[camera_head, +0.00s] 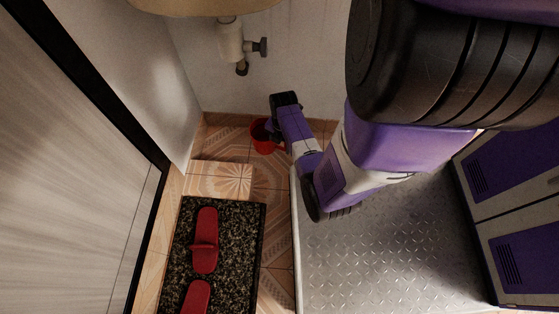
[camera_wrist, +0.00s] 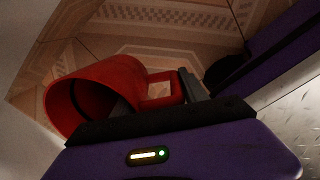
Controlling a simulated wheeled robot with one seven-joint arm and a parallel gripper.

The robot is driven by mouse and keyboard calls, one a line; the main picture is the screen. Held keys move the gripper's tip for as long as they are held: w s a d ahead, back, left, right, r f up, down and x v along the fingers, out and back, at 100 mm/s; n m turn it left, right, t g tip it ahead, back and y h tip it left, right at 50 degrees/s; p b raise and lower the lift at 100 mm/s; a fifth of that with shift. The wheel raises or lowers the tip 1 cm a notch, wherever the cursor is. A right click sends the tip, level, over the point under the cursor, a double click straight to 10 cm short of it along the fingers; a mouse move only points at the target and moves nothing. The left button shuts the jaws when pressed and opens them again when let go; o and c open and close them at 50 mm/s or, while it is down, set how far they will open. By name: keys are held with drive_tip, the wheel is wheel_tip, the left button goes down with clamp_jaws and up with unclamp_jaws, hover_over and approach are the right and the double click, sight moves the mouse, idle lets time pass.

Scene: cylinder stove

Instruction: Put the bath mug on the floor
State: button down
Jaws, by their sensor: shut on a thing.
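The bath mug is a red cylinder with a handle. In the head view the red mug (camera_head: 264,137) shows at the end of my arm, low over the tiled floor by the back wall. In the wrist view the mug (camera_wrist: 118,77) lies tilted, its open mouth toward the lower left. My gripper (camera_wrist: 185,90) is shut on the mug's handle at its right side. In the head view my gripper (camera_head: 277,138) partly hides the mug. I cannot tell whether the mug touches the floor.
A dark speckled mat (camera_head: 230,240) with red slippers (camera_head: 205,240) lies at the lower left. A raised tile step (camera_head: 220,178) is beside the mug. A pipe fitting (camera_head: 232,45) is on the back wall. A wooden door (camera_head: 70,160) stands at left. Patterned floor tiles (camera_head: 270,200) are bare between mat and my base.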

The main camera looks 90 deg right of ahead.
wheel_tip(320, 180, down, 11)
drive_tip(key=b, duration=0.5)
drive_tip(key=shift+r+b, duration=0.2)
drive_tip(key=shift+b, duration=0.2)
drive_tip(key=shift+r, duration=0.1)
drive_tip(key=c, duration=0.6)
unclamp_jaws()
